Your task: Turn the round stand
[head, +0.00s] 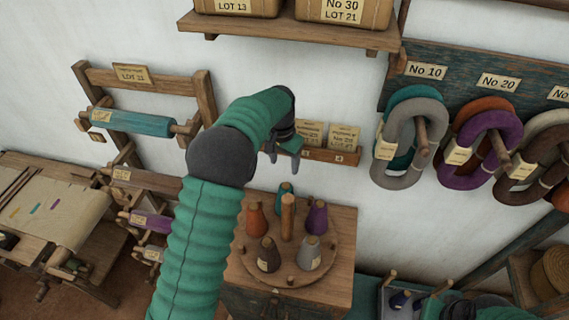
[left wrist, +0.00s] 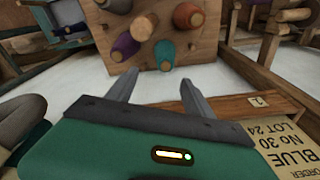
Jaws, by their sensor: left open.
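The round stand (head: 287,262) is a wooden disc with a central post (head: 288,216), lying on a wooden cabinet (head: 343,225). Several yarn cones stand around the post: teal (head: 284,194), purple (head: 317,217), orange-brown (head: 256,219), dark brown (head: 268,254) and grey (head: 308,253). My left gripper (head: 283,155) is open and empty, above and behind the stand near the wall. In the left wrist view its fingers (left wrist: 160,88) are apart, with the teal cone (left wrist: 165,54) and purple cone (left wrist: 125,46) beyond them, not touching. My right gripper's fingers do not show.
A small wall ledge with order cards (head: 343,136) is close beside my left gripper. Yarn hanks (head: 412,140) hang on pegs at the right. A shelf with boxes (head: 335,14) is above. A rack with yarn rollers (head: 140,122) and a loom (head: 50,212) stand left.

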